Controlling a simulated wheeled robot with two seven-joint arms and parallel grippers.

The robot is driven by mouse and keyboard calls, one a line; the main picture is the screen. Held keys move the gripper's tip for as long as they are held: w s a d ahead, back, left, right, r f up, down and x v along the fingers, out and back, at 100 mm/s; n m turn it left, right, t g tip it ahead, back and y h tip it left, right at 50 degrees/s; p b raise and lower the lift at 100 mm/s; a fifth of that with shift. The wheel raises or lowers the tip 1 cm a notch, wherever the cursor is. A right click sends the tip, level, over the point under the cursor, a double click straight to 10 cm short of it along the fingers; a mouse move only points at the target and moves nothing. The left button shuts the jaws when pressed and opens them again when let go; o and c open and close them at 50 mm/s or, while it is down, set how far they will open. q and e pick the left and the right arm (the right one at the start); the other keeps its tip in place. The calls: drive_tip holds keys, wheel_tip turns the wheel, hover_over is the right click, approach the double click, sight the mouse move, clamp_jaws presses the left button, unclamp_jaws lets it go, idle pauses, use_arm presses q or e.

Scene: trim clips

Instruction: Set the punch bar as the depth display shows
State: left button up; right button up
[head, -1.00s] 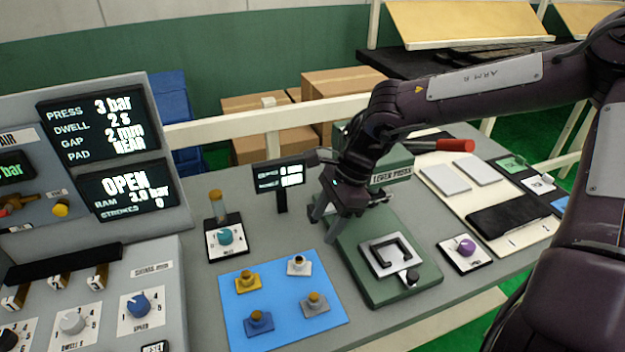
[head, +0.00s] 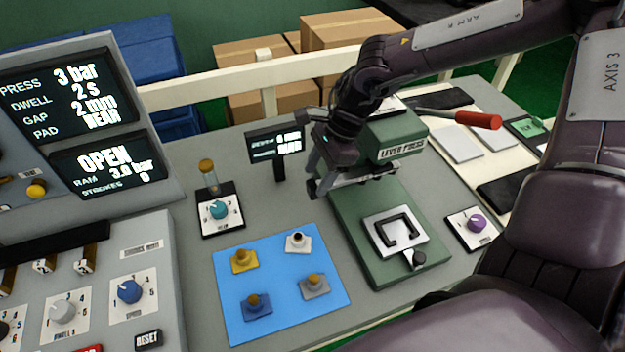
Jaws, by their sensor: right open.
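The small black depth display (head: 276,143) stands on a post left of the green lever press (head: 385,135). It shows two lines; their values are too small to read surely. The press lever has a red grip (head: 478,120) at the right. A pale plate with a black bracket (head: 398,232) lies on the press bed. My right gripper (head: 350,182) is open in front of the press head and covers part of it. I cannot clearly make out the punch bar; it may be hidden there. My left gripper is out of view.
A blue mat (head: 276,275) holds several knobbed pieces. Dial boxes with a teal knob (head: 219,209) and a purple knob (head: 476,223) flank the press. The large panel (head: 70,95) reads 3 bar, 2 s, 2 mm and OPEN. My right arm fills the right side.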

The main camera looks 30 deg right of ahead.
sight(313, 183)
drive_tip(key=shift+x, duration=1.1)
drive_tip(key=shift+w+a+f+p, duration=0.1)
drive_tip(key=shift+a+f+p, duration=0.2)
drive_tip(key=shift+f, duration=0.4)
clamp_jaws()
